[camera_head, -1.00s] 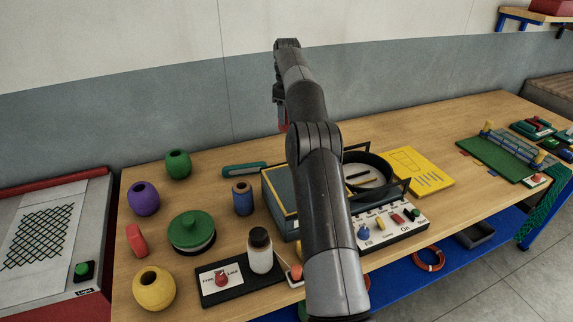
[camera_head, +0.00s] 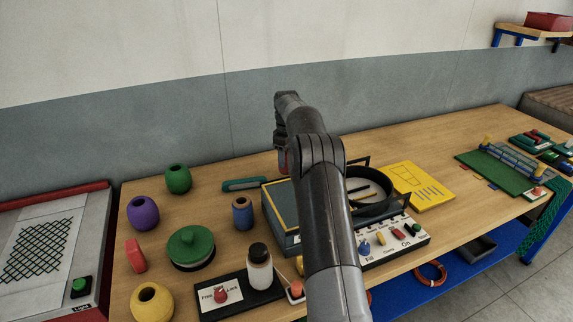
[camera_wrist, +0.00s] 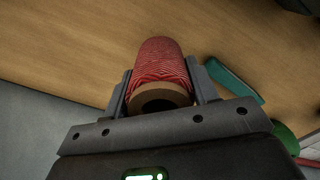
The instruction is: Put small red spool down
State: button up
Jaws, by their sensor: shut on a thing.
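The small red spool (camera_wrist: 158,62) shows in the wrist view, wound with red thread around a brown core. My gripper (camera_wrist: 160,90) is shut on it, one finger on each side. The wooden tabletop (camera_wrist: 70,45) shows beyond the spool; I cannot tell the gap between them. In the head view my gripper (camera_head: 283,155) is above the back of the table, left of the black ring-shaped container. Only a sliver of red shows there, and my arm hides most of the spool.
A teal flat item (camera_head: 245,184) lies near the back edge, close to the blue spool (camera_head: 242,212). A blue-grey box (camera_head: 279,222) stands partly behind my arm. Green (camera_head: 178,179), purple (camera_head: 143,213) and yellow (camera_head: 152,302) rounded pieces stand at left. Bare wood lies right of the yellow booklet (camera_head: 417,187).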

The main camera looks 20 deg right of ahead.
jog(key=shift+f, duration=1.5)
jog(key=shift+f, duration=0.1)
jog(key=o, duration=1)
